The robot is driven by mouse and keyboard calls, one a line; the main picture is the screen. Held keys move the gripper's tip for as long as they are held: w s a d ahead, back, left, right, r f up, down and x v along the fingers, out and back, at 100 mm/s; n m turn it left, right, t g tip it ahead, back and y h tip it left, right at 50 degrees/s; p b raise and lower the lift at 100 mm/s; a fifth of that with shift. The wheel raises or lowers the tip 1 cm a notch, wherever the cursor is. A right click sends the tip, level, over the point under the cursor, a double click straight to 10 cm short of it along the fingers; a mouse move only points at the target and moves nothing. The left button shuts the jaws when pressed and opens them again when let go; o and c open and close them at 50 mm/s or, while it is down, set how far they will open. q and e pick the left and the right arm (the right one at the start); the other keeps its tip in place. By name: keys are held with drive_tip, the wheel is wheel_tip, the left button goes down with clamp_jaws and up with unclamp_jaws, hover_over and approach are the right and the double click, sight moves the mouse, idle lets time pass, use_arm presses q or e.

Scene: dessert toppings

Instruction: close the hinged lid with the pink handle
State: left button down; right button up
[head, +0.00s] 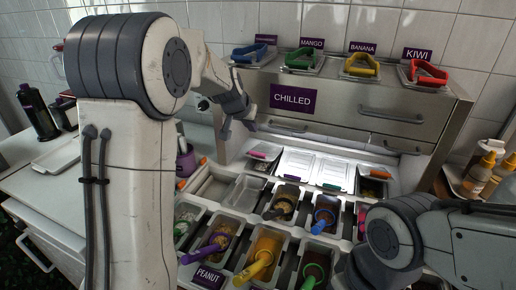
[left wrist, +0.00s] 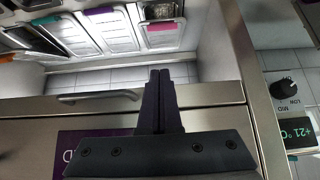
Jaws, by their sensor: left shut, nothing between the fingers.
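The pink handle (head: 257,155) is at the left end of the lit row of bins under the chilled cabinet. It also shows in the left wrist view (left wrist: 160,26), beyond the fingertips. Dark contents show beside it, so its lid seems to stand open; the lid's exact tilt is hard to tell. My left gripper (head: 227,132) is above and left of the handle in the head view, apart from it. Its fingers are together and empty in the left wrist view (left wrist: 160,76). My right arm is at the lower right, its gripper out of sight.
White lids fill the middle of the row, with an orange handle (head: 380,174) at its right end. The chilled cabinet (head: 340,105) stands behind, with metal pulls. Topping tubs with tools, including a yellow one (head: 263,258), lie in front. Bottles (head: 482,170) stand at right.

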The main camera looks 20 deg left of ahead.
use_arm(q)
drive_tip(key=s+f+x, duration=0.1)
drive_tip(key=s+x, duration=0.1)
drive_tip(key=x, duration=1)
drive_tip(key=shift+f, duration=0.55)
drive_tip(key=shift+b, duration=0.3)
